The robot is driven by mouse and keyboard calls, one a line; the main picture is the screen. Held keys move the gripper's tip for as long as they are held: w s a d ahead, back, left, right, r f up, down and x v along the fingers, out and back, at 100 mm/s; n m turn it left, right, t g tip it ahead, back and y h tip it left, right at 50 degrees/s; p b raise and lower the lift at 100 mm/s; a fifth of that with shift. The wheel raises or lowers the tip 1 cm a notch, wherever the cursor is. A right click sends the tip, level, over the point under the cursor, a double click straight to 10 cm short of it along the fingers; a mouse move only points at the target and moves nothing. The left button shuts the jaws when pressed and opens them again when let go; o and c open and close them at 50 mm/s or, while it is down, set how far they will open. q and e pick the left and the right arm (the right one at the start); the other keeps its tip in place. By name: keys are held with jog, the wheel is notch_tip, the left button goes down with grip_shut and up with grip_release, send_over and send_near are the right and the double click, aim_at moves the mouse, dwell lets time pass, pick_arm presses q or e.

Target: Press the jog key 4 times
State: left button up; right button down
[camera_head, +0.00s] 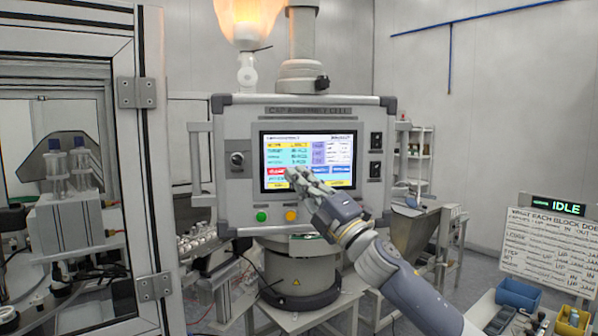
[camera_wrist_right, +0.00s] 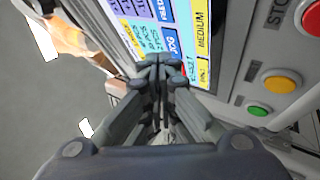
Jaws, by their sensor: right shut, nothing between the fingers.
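The jog key is a blue field lettered JOG on the lit touch screen (camera_head: 268,146) of the grey operator panel. The jog key (camera_wrist_right: 172,42) shows in the right wrist view just beyond my fingertips. My right gripper (camera_head: 292,174) is shut and empty, its fingertips in front of the lower part of the screen beside the red key (camera_head: 274,171). In the right wrist view my right gripper (camera_wrist_right: 160,62) points at the lower edge of the jog key. I cannot tell whether the tips touch the screen. My left gripper is not in view.
Below the screen are a green button (camera_head: 261,216) and a yellow button (camera_head: 290,215). A red stop button (camera_wrist_right: 312,18) shows in the wrist view. A framed machine door (camera_head: 147,200) stands left. A sign at the right reads IDLE (camera_head: 565,207). A blue bin (camera_head: 518,294) sits lower right.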

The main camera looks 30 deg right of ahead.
jog(key=shift+w+d, duration=0.1)
jog(key=shift+w, duration=0.2)
jog(key=shift+w+d, duration=0.1)
jog(key=shift+w, duration=0.15)
dwell(0.5)
jog(key=shift+s, duration=0.1)
jog(key=shift+s+a, duration=0.2)
jog(key=shift+s, duration=0.35)
jog(key=s, duration=0.1)
jog(key=s+a+b, duration=0.1)
jog(key=s, duration=0.1)
jog(key=s+a, duration=0.1)
jog(key=shift+s+b, duration=0.3)
jog(key=shift+b, duration=0.05)
dwell(3.0)
